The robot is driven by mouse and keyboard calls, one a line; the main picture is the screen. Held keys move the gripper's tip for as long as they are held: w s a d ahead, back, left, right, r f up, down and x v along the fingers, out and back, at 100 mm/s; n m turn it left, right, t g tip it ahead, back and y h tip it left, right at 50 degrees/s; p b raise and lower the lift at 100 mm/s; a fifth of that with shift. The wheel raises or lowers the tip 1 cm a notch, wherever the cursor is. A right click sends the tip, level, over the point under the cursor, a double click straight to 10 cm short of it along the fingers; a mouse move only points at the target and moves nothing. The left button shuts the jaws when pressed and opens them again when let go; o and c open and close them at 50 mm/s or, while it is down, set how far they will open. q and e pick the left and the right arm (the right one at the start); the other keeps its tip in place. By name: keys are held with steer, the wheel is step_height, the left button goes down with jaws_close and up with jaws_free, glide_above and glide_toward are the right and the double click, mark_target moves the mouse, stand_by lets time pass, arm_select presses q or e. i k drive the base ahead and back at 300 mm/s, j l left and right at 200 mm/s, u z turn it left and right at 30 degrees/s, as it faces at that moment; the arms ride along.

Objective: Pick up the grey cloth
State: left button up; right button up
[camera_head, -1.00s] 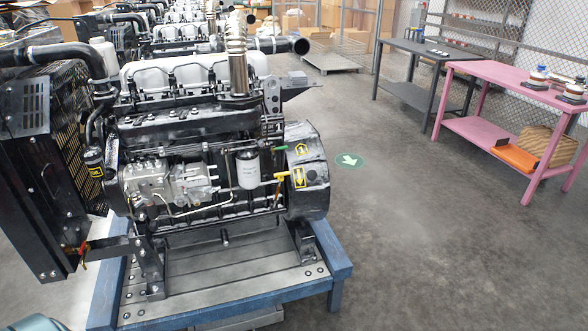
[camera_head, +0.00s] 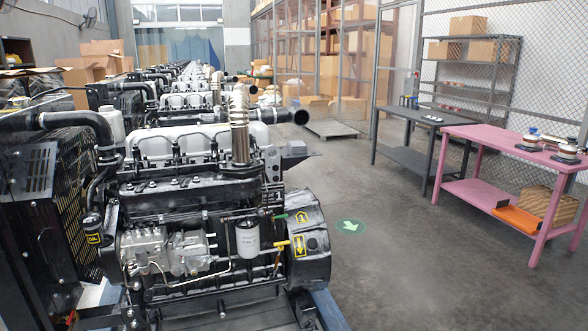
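I cannot make out a grey cloth in the head view. The near diesel engine (camera_head: 190,200) stands on a blue-framed stand (camera_head: 328,309) at the left, black with a silver-white top cover and a white filter (camera_head: 247,238). Neither of my grippers shows in this view.
A pink table (camera_head: 515,145) at the right carries several small items, with an orange tray (camera_head: 517,219) and a woven basket on its lower shelf. A dark grey table (camera_head: 420,116) stands behind it. Shelves with boxes (camera_head: 478,50) line the back. The floor (camera_head: 400,270) between is clear.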

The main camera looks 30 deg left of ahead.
mark_target(295, 147)
steer(key=i+l, duration=0.2)
steer(key=i, duration=0.3)
steer(key=i+l+u, duration=0.15)
steer(key=i, duration=0.35)
steer(key=i+l, duration=0.35)
steer(key=i, duration=0.15)
steer(key=i+l+u, duration=0.1)
steer(key=i+l, duration=0.2)
steer(key=i, duration=0.2)
